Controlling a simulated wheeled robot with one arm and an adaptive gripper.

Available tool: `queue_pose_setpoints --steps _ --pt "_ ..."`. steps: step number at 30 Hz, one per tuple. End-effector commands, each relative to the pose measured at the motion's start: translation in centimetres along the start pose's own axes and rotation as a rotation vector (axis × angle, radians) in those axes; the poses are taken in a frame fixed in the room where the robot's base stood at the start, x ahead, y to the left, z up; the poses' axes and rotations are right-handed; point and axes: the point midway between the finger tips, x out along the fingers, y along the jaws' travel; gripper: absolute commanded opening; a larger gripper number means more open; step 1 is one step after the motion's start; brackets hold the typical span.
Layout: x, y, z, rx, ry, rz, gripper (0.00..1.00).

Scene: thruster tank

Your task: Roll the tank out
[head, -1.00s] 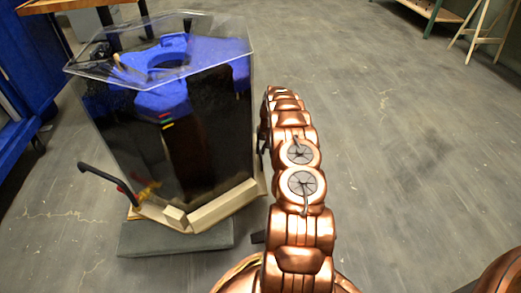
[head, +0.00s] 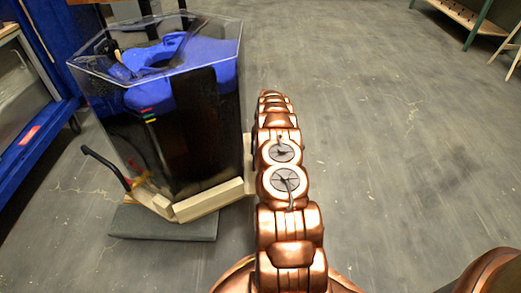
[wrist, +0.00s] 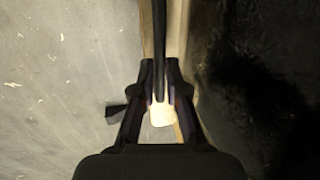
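The tank (head: 170,130) is a clear, open-topped, many-sided case with a blue part and dark panels inside. It stands upright on a pale wooden base (head: 210,200) above a grey slab (head: 160,223), left of my copper arm. A black handle (head: 103,163) with a red band sticks out at its left. My gripper is hidden in the head view. In the wrist view my gripper (wrist: 160,65) has its fingers close against both sides of a black bar (wrist: 160,40), beside the tank's wooden edge (wrist: 178,30) and dark wall (wrist: 260,100). It looks shut on the bar.
A blue cabinet (head: 45,40) stands at the left, with a blue-framed shelf unit (head: 25,130) close by. A green-legged bench (head: 460,15) is at the far top right. The grey floor (head: 390,150) is clear to the right.

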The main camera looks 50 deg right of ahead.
Motion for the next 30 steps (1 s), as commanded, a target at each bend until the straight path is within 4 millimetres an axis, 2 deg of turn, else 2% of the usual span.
queue_pose_setpoints --steps 1,6,10,15,21,30 --pt "-0.4 2.3 0.1 0.020 -0.002 0.017 0.00" --pt "-0.8 4.4 0.1 0.047 0.000 0.024 0.00" --pt "-0.7 3.8 0.1 0.040 0.000 0.021 0.00" --pt "-0.5 2.8 0.1 0.027 -0.001 0.020 0.18" --pt "-0.4 2.5 0.1 0.023 -0.001 0.019 0.37" --pt "-0.5 2.5 0.0 0.024 0.000 0.019 0.37"
